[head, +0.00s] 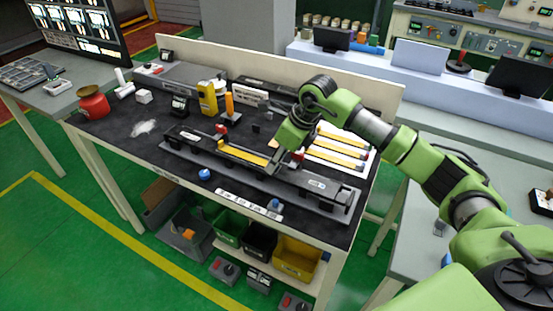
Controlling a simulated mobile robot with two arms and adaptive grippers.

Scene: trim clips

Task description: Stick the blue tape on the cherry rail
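My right gripper (273,168) reaches in from the right, low over the dark fixture (330,192) on the workbench. Its fingers are small and dark here, so I cannot tell whether they are open or hold something. A yellow strip (242,155) lies along the fixture just left of the gripper. Several yellow-brown strips on white backing (340,151) lie right of the gripper, partly behind my arm. I cannot tell any rail as cherry. A small round blue item (204,174) sits at the bench's front; I cannot tell if it is the tape. My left gripper is out of view.
A red pot (93,103), a yellow bottle (208,97) and an orange-handled tool (229,105) stand on the bench's left and back. A low cream panel (270,70) edges the back. Green (230,227), black and yellow bins sit on the shelf below.

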